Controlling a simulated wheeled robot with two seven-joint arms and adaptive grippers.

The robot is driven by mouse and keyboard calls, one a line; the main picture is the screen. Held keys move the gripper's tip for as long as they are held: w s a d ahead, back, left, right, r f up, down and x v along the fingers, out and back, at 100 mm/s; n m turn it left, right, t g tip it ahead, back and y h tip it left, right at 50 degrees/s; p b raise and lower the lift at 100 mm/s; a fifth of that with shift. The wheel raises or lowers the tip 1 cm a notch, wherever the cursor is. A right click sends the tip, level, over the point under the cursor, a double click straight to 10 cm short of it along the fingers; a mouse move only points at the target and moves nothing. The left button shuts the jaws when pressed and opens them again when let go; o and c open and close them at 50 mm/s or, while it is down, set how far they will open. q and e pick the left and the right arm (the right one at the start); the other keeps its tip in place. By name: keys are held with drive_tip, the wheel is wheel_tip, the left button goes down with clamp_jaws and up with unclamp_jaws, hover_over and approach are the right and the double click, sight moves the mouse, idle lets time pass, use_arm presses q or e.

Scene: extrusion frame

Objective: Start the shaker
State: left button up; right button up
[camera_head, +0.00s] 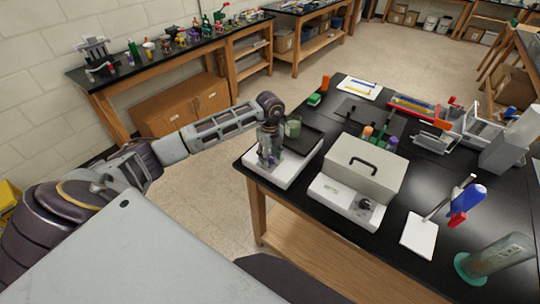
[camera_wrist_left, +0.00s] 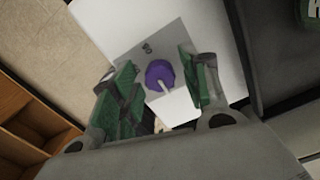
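The shaker (camera_head: 283,178) is a white box with a dark top platform (camera_head: 308,139) at the left end of the black bench. A green vessel (camera_head: 293,128) stands on the platform. My left gripper (camera_head: 266,156) is over the shaker's front left part and hides some of it. In the left wrist view, a purple knob (camera_wrist_left: 160,74) with a pale pointer sits on a grey panel (camera_wrist_left: 180,47) of the white housing. My left gripper (camera_wrist_left: 163,86) is open, with a green-padded finger on each side of the knob; I see no contact. My right gripper is out of view.
A beige box with a black handle (camera_head: 364,166) and a white base with a black knob (camera_head: 364,204) stands right of the shaker. The floor left of the bench is clear.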

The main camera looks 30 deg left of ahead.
use_arm(q)
drive_tip(key=c, duration=0.8)
